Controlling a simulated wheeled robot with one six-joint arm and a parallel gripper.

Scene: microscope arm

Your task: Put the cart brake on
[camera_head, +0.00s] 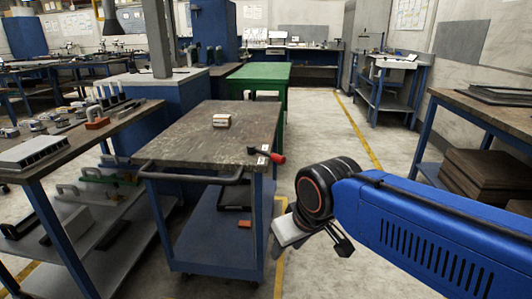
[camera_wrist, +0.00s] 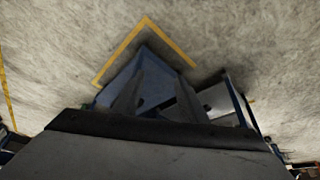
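The cart (camera_head: 190,150) is blue with a worn dark top and stands in the middle of the head view. Its brake lever (camera_head: 278,158) is a dark bar with a red knob, at the right side of the top near the front corner. Small white labels (camera_head: 262,160) sit beside the lever, too small to read. My gripper (camera_head: 343,246) is to the right of the cart and lower than the lever, apart from both. In the wrist view its two fingers (camera_wrist: 160,95) stand apart with nothing held between them. The lever cannot be made out in the wrist view.
A small box (camera_head: 221,120) lies on the cart top. A dark push handle (camera_head: 190,179) runs along its front. A cluttered workbench (camera_head: 60,147) stands left, a green table (camera_head: 260,74) behind, another bench (camera_head: 490,107) right. Open floor with a yellow line (camera_head: 357,130) lies right of the cart.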

